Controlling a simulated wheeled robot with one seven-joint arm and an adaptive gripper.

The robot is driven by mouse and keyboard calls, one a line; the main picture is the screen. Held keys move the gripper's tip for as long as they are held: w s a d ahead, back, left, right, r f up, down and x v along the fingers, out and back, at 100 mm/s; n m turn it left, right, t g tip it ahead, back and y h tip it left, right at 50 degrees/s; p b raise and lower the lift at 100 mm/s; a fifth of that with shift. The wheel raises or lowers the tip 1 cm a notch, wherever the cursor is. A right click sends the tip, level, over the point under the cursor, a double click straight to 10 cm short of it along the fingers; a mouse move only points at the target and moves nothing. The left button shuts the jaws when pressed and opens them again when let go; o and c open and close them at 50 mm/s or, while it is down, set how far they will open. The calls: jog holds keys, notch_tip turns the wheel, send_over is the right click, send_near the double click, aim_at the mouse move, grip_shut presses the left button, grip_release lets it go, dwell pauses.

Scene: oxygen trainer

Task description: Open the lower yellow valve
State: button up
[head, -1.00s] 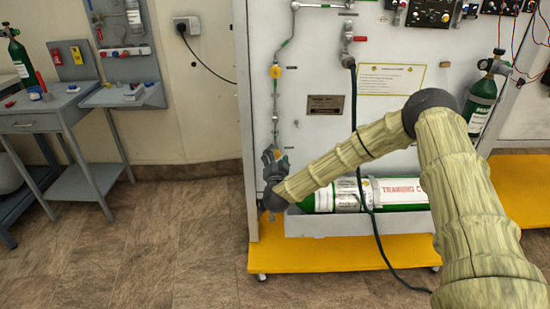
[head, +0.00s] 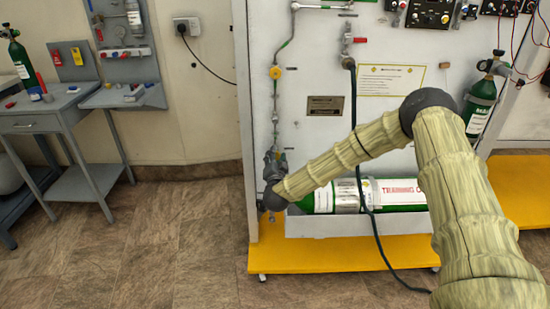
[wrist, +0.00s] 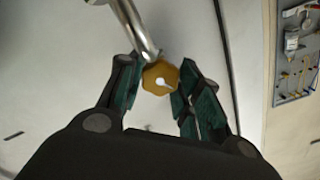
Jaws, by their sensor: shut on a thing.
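The lower yellow valve (wrist: 153,86) is a small scalloped knob with a pale mark on its face, below the end of a shiny metal pipe in the wrist view. My gripper (wrist: 159,84) has its dark green finger pads on either side of the knob and is shut on it. In the head view my gripper (head: 273,161) is at the lower end of the vertical pipe on the white panel and hides this valve. An upper yellow valve (head: 275,72) sits higher on the same pipe, clear of my gripper.
A green and white cylinder (head: 400,193) lies in a tray above the yellow base (head: 340,255). A dark hose (head: 355,110) hangs from a red-handled valve (head: 349,38), in front of the cylinder. A grey table (head: 50,118) stands left. Floor between is clear.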

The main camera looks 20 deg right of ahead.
jog(key=n+p, duration=0.2)
jog(key=n, duration=0.1)
jog(key=shift+a+r, duration=0.15)
jog(key=shift+r, duration=0.05)
jog(key=n+p, duration=0.1)
jog(key=n, duration=0.2)
jog(key=shift+f+n+p, duration=0.15)
jog(key=shift+n+p, duration=0.25)
jog(key=shift+n, duration=0.75)
jog(key=shift+f+n+p, duration=0.1)
jog(key=shift+n+p, duration=0.3)
jog(key=shift+n, duration=0.75)
jog(key=o, duration=1)
jog(key=shift+o, duration=0.2)
jog(key=v, duration=1.2)
